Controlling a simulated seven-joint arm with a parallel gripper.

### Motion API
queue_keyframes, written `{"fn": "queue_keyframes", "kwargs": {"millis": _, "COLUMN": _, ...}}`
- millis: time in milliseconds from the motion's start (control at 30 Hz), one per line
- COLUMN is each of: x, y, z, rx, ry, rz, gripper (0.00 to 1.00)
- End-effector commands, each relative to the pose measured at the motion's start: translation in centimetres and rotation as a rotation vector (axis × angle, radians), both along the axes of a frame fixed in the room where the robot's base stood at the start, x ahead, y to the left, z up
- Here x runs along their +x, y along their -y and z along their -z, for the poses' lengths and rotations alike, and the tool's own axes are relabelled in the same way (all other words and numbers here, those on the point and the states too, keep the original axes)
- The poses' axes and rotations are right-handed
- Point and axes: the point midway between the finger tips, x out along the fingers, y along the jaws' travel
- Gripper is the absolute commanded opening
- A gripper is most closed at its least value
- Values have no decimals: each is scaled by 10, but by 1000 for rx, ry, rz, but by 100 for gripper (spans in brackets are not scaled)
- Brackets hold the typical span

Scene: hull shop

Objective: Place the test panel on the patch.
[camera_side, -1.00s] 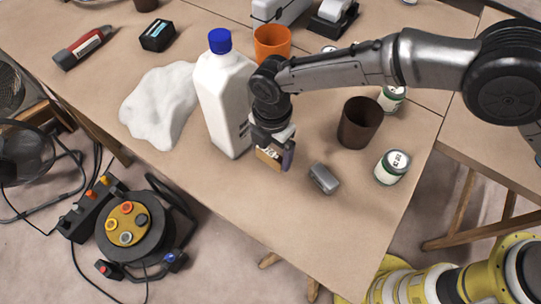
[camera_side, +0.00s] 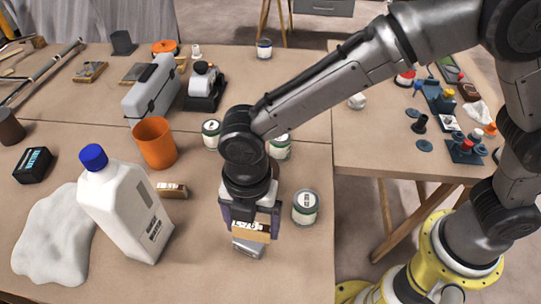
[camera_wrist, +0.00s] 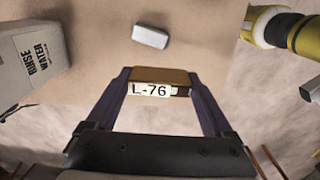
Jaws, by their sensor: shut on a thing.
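My gripper (camera_side: 250,228) is shut on a tan-brown panel with a white label; in the wrist view the panel (camera_wrist: 160,77) reads "L-76" and spans between the two fingers. In the side view it hangs above the brown table, and a small grey block (camera_side: 247,251) shows just below it, partly covered. In the wrist view the grey block (camera_wrist: 150,37) lies apart, beyond the panel. Another small labelled tan block (camera_side: 172,190) lies on the table behind the white bottle. I cannot make out a marked patch on the table in either view.
The white rinse water bottle (camera_side: 128,210) stands left of my gripper, beside a crumpled white cloth (camera_side: 53,245). A can (camera_side: 305,207) stands close on the right, near the table edge. An orange cup (camera_side: 155,143) and more cans (camera_side: 212,134) stand behind.

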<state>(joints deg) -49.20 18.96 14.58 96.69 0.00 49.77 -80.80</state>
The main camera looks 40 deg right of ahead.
Motion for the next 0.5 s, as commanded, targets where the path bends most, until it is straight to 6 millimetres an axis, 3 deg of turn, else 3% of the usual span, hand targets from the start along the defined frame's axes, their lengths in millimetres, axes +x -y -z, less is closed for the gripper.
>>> {"fn": "queue_keyframes", "kwargs": {"millis": 167, "x": -1, "y": 1, "z": 0, "rx": -3, "ry": -2, "rz": 96, "gripper": 34}}
{"fn": "queue_keyframes", "kwargs": {"millis": 333, "x": 3, "y": -1, "z": -5, "rx": -2, "ry": -1, "rz": 347, "gripper": 34}}
{"fn": "queue_keyframes", "kwargs": {"millis": 500, "x": 37, "y": 17, "z": -9, "rx": 2, "ry": 1, "rz": 727, "gripper": 34}}
